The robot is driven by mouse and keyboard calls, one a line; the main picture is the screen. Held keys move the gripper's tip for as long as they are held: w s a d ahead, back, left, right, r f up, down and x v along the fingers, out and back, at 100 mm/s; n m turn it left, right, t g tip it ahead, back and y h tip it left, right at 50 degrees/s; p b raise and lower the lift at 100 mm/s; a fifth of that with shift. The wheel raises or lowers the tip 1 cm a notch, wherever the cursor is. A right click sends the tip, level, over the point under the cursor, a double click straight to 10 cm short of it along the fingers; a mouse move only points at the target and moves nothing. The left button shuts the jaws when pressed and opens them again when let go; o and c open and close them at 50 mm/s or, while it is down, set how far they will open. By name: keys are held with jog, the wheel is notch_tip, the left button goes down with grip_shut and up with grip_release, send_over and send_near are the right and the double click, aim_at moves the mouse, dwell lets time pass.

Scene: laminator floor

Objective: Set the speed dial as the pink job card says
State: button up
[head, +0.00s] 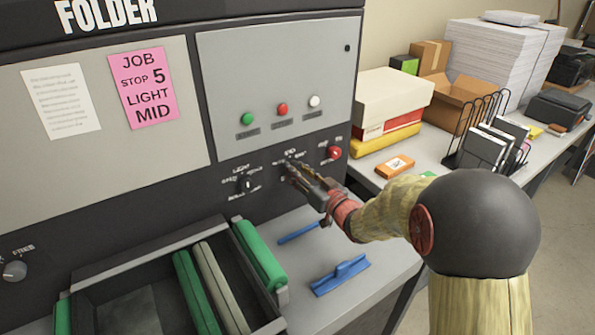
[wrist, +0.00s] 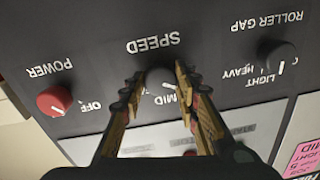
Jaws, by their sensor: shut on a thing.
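The pink job card (head: 143,88) on the folder's front reads JOB, STOP 5, LIGHT, MID. Its edge also shows in the wrist view (wrist: 304,156). The dark speed dial (wrist: 160,78) sits under the word SPEED, which appears upside down in the wrist view. My gripper (wrist: 156,86) has one finger on each side of the dial and is shut on it. A small white mark shows on the dial's side toward the word MID; its exact aim is hard to tell. In the head view my gripper (head: 291,168) hides the dial.
The red power knob (wrist: 55,100) and the black roller gap dial (wrist: 277,57) flank the speed dial. Green, red and white buttons (head: 283,109) are above. A blue tool (head: 341,274) lies on the table below. Boxes and a wire rack (head: 484,130) stand at right.

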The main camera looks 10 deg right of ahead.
jog(key=c, duration=0.4)
jog(key=shift+m+p, duration=0.4)
jog(key=shift+p, duration=0.05)
jog(key=shift+m+p, duration=3.75)
jog(key=shift+m, duration=1.75)
jog(key=shift+f, duration=0.1)
jog(key=o, duration=1.1)
